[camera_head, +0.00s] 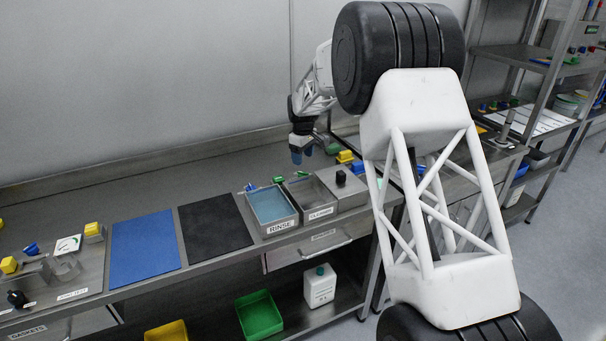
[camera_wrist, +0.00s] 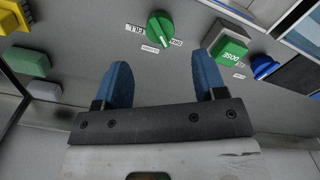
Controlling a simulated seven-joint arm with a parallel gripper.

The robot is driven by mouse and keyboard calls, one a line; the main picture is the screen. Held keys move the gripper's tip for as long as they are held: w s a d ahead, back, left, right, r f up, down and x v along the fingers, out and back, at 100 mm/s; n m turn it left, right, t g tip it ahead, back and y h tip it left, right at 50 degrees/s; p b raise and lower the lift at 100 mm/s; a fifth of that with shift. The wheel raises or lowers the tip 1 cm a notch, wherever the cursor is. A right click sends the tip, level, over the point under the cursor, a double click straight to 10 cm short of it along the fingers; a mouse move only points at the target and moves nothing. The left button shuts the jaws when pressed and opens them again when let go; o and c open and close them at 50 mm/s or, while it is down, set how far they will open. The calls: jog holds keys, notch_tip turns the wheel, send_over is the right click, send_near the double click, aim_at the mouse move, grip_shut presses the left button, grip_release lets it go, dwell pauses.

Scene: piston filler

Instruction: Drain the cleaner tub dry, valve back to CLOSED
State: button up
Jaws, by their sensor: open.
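The cleaner tub (camera_head: 321,213) stands on the bench right of the rinse tub (camera_head: 280,227). Its inside looks grey, and I cannot tell how much liquid it holds. My gripper (camera_head: 302,156) is above the back of the tubs. In the wrist view my gripper (camera_wrist: 164,72) is open and empty, its blue fingers spread apart. A round green knob (camera_wrist: 159,29) with small labels around it lies beyond the fingertips, apart from them. A pale mark on it points down and slightly right in the picture.
A grey box with a black knob (camera_head: 341,178) stands right of the cleaner tub. Blue and black mats (camera_head: 145,241) lie left.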

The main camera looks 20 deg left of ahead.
aim_at(303, 174)
jog(key=shift+f, duration=3.9)
jog(key=c, duration=0.9)
jog(key=shift+c, duration=0.2)
